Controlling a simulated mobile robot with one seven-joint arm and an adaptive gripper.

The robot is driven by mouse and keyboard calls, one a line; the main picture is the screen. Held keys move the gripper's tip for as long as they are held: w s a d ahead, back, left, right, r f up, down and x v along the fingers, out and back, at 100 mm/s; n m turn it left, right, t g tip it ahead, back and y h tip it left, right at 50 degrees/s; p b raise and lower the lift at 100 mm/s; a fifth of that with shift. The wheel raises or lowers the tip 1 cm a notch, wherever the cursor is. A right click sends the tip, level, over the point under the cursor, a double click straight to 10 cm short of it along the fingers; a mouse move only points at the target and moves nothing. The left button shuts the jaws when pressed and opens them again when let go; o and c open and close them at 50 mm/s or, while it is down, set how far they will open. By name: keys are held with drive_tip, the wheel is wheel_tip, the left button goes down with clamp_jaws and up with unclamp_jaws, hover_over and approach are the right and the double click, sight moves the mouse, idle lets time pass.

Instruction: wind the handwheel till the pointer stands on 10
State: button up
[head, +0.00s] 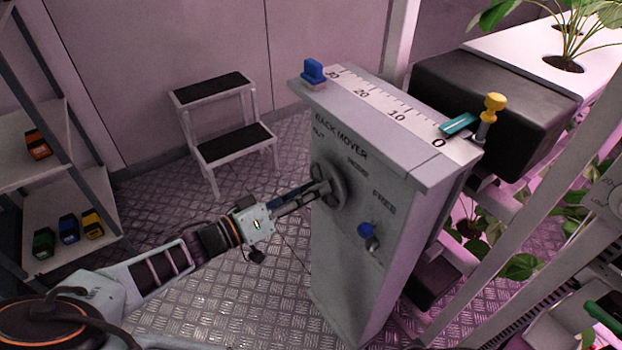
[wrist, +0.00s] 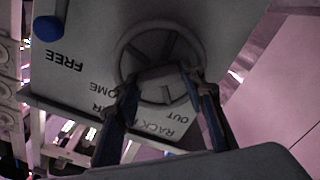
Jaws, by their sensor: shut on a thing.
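The grey handwheel (head: 341,184) is on the front of the grey rack mover cabinet (head: 365,270). My gripper (head: 322,188) is shut on the handwheel. In the wrist view, the two fingers of my gripper (wrist: 163,88) reach to the lower part of the wheel (wrist: 122,55), which shows its rim and spokes. The white scale (head: 375,94) on the cabinet top is marked 0, 10, 20 and 30. The teal pointer (head: 458,123) lies across the scale close to 0, at its right end. The exact hold on the wheel is partly hidden by the fingers.
A blue-knobbed lever (head: 367,232) is below the word FREE. A yellow-knobbed pin (head: 494,103) stands by the pointer, and a blue block (head: 313,72) at the 30 end. A step stool (head: 222,120) stands behind; a shelf (head: 75,190) is left, plant racks right.

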drive_tip(key=n+p, duration=0.3)
drive_tip(key=n, duration=0.5)
drive_tip(key=n+p, duration=0.4)
drive_tip(key=n, duration=0.5)
drive_tip(key=n+p, duration=0.4)
drive_tip(key=n, duration=0.5)
drive_tip(key=shift+s+f, duration=0.1)
drive_tip(key=shift+f, duration=0.2)
drive_tip(key=o, duration=1.2)
drive_tip(key=shift+c, duration=0.2)
drive_tip(key=shift+a, duration=0.1)
drive_tip(key=v, duration=1.2)
